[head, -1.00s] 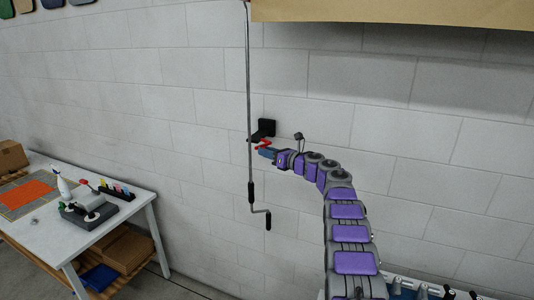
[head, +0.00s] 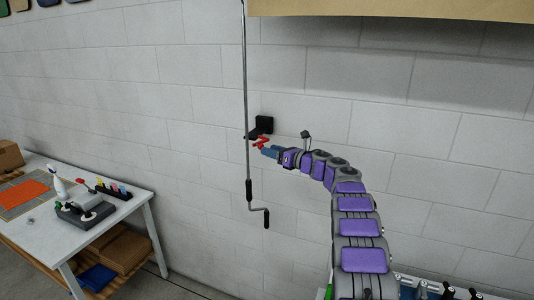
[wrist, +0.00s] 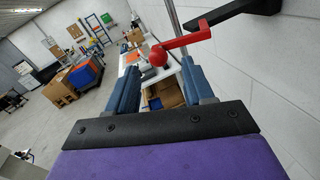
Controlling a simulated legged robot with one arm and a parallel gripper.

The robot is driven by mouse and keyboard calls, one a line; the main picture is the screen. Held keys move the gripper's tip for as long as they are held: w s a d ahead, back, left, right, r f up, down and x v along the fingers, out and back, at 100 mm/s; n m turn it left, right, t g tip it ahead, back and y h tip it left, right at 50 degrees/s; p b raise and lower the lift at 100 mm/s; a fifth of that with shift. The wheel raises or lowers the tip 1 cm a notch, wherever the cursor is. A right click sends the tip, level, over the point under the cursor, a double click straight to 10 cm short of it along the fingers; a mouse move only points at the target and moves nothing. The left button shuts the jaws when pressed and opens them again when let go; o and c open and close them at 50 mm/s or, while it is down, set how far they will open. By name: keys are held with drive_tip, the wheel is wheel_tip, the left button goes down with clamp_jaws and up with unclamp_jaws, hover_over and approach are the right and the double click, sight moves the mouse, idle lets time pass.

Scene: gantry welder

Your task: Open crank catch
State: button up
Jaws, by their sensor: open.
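The crank catch is a black bracket (head: 264,125) on the block wall with a red lever (head: 261,140). The wrist view shows its black arm (wrist: 235,14), the red lever (wrist: 192,38) and a red ball knob (wrist: 158,56) on the lever's end. A thin metal crank rod (head: 247,95) hangs vertically at the catch, its handle (head: 266,219) below. My gripper (head: 268,151) is just right of and below the lever. In the wrist view, my open gripper (wrist: 160,75) has one blue finger on each side of the knob's line. I cannot tell whether either finger touches it.
A white table (head: 142,207) with a bottle, a grey control box (head: 84,214) and boxes below stands at the left. A tan panel (head: 390,9) hangs above. Tools show at the lower right. The wall around the catch is otherwise bare.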

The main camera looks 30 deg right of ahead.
drive_tip(key=b+v, duration=0.3)
drive_tip(key=v, duration=1.1)
drive_tip(key=shift+d, duration=0.35)
drive_tip(key=shift+w, duration=0.15)
